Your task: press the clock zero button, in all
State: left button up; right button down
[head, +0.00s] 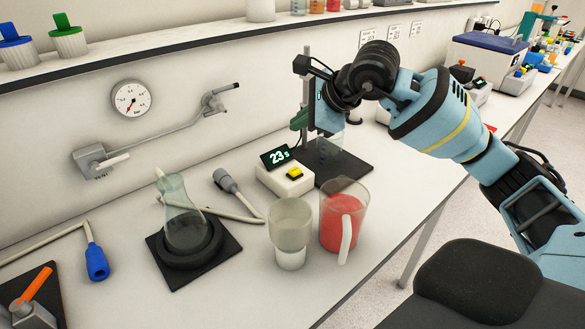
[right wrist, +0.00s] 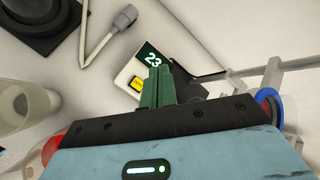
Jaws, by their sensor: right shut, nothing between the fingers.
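The clock (head: 286,181) is a white box on the bench with a dark tilted display (head: 276,157) reading 23 s. Its yellow button (head: 295,173) is on the top face and looks unobstructed. In the right wrist view the button (right wrist: 136,83) lies just left of the green fingers, beside the display (right wrist: 152,56). My right gripper (head: 298,121) is shut and empty, with its green fingers above and behind the clock, apart from the button. The fingers also show in the right wrist view (right wrist: 158,72). My left gripper is not in view.
A beaker (head: 290,238) and a jug of red liquid (head: 343,214) stand in front of the clock. A flask (head: 181,215) sits in a black ring to the left. A stand with a dark base (head: 350,172) is right behind the clock. A grey-headed hose (head: 225,181) lies left.

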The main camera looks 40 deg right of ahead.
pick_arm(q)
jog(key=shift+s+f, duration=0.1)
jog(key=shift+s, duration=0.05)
pick_arm(e)
jog(key=shift+f, duration=0.15)
jog(key=b, duration=0.5)
send_over(299, 171)
notch_tip(299, 171, down, 8)
jog(key=shift+s+r, duration=0.1)
jog(key=shift+r, duration=0.05)
jog(key=shift+f+b, duration=0.4)
jog(key=shift+f, duration=0.05)
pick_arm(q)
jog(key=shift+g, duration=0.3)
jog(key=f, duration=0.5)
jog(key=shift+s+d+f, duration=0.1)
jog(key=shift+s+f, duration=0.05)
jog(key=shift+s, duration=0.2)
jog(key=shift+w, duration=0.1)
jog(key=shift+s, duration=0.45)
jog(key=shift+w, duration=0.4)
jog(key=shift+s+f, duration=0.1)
pick_arm(e)
jog(key=shift+f, duration=0.1)
